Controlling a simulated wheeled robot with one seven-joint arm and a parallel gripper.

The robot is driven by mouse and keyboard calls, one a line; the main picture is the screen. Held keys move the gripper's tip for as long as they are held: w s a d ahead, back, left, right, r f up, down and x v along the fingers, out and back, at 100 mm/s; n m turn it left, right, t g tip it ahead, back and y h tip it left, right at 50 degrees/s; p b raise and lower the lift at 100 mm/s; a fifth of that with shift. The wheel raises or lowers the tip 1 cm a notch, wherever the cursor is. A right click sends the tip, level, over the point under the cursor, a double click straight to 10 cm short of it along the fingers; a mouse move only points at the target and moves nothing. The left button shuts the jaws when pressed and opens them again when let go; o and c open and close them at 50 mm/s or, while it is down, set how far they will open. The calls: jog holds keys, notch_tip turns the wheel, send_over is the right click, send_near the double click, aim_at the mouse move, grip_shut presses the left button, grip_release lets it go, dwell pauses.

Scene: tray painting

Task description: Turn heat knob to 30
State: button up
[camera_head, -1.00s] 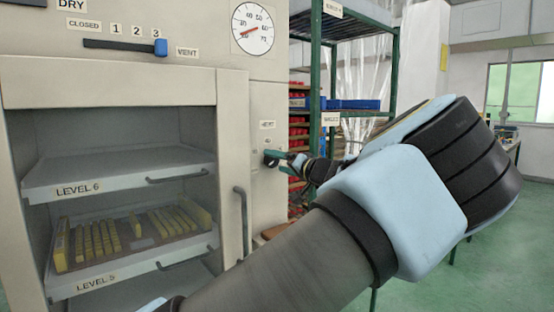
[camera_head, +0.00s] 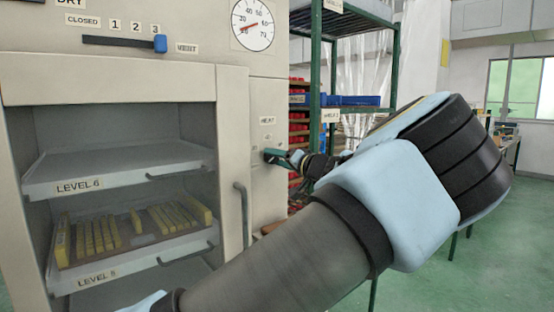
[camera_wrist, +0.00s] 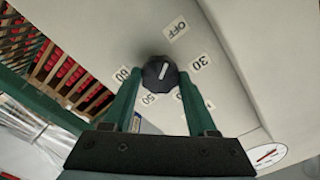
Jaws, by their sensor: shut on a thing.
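The heat knob (camera_wrist: 160,72) is dark and round with a white pointer line, on the oven's pale front panel. In the wrist view the line slants from lower left to upper right, its upper end aimed between the OFF label (camera_wrist: 176,28) and the 30 label (camera_wrist: 200,63). Labels 50 (camera_wrist: 148,99) and 60 (camera_wrist: 122,73) also show; another label is partly hidden by the right finger. My gripper (camera_wrist: 160,76) has its green fingers on both sides of the knob, shut on it. In the head view my gripper (camera_head: 273,156) covers the knob below the HEAT label (camera_head: 266,120).
The oven's open chamber holds a level 6 tray (camera_head: 110,176) and a level 5 tray (camera_head: 110,274) with yellow pieces. A blue slider (camera_head: 160,43) and round gauge (camera_head: 252,24) sit above. A green shelf rack (camera_head: 316,80) stands close behind my arm.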

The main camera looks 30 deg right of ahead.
jog(key=shift+c, duration=1.3)
jog(key=shift+m, duration=0.3)
jog(key=m+b, duration=0.1)
jog(key=m, duration=0.2)
jog(key=shift+m, duration=0.3)
jog(key=m, duration=0.3)
jog(key=shift+m, duration=0.3)
jog(key=shift+m+p, duration=0.6)
jog(key=shift+m, duration=1.3)
jog(key=o, duration=1.4)
jog(key=shift+c, duration=0.2)
